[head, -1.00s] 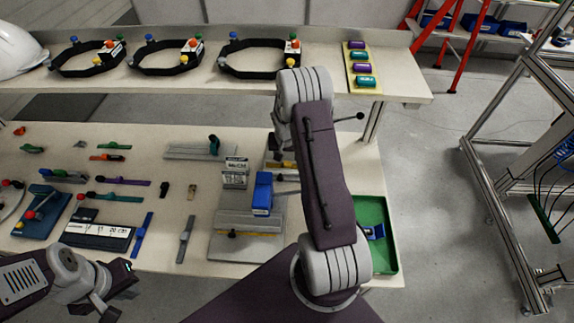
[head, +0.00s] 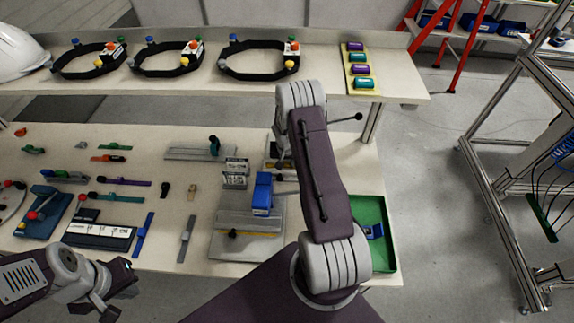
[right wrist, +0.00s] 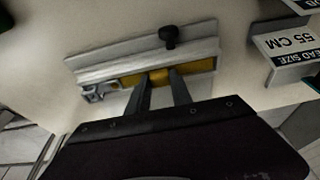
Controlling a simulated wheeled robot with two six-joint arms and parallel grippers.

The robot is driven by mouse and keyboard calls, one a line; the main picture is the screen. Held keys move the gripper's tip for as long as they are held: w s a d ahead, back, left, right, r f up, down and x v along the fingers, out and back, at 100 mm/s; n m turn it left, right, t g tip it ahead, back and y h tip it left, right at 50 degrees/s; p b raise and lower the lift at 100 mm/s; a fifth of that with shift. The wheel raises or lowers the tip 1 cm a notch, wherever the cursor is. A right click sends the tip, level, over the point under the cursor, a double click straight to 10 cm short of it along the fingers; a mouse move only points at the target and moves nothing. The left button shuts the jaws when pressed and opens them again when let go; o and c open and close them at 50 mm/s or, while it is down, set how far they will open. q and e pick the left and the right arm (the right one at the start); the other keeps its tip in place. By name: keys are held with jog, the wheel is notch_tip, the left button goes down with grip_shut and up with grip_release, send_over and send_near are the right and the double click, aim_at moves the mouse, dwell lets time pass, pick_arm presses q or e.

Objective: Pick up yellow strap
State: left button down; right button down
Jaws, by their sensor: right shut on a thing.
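The yellow strap (right wrist: 198,68) lies along a grey metal fixture (right wrist: 150,52) with a black knob, in the right wrist view. My right gripper (right wrist: 160,80) is shut on the strap's middle, which still sits at the fixture. My left gripper (head: 120,290) is at the lower left in the head view, by the table's front edge, apart from the strap. Its jaw opening is unclear.
A green tray (head: 385,262) is on the right. Several straps and small parts cover the left table. Headbands and a yellow tray (head: 375,85) stand on the shelf above.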

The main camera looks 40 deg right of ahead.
aim_at(288, 164)
jog(key=shift+r, duration=1.65)
jog(key=shift+s+d+r+b, duration=0.1)
jog(key=shift+s+d+b, duration=0.1)
jog(key=shift+b, duration=0.1)
jog(key=s+d+b, duration=0.1)
jog(key=s+d, duration=0.2)
jog(key=d, duration=0.1)
jog(key=s+d+b, duration=0.1)
jog(key=s+d, duration=0.3)
jog(key=d, duration=0.1)
jog(key=s+d+b, duration=0.1)
jog(key=s+d, duration=0.3)
jog(key=shift+s+d, duration=0.1)
jog(key=shift+d, duration=0.1)
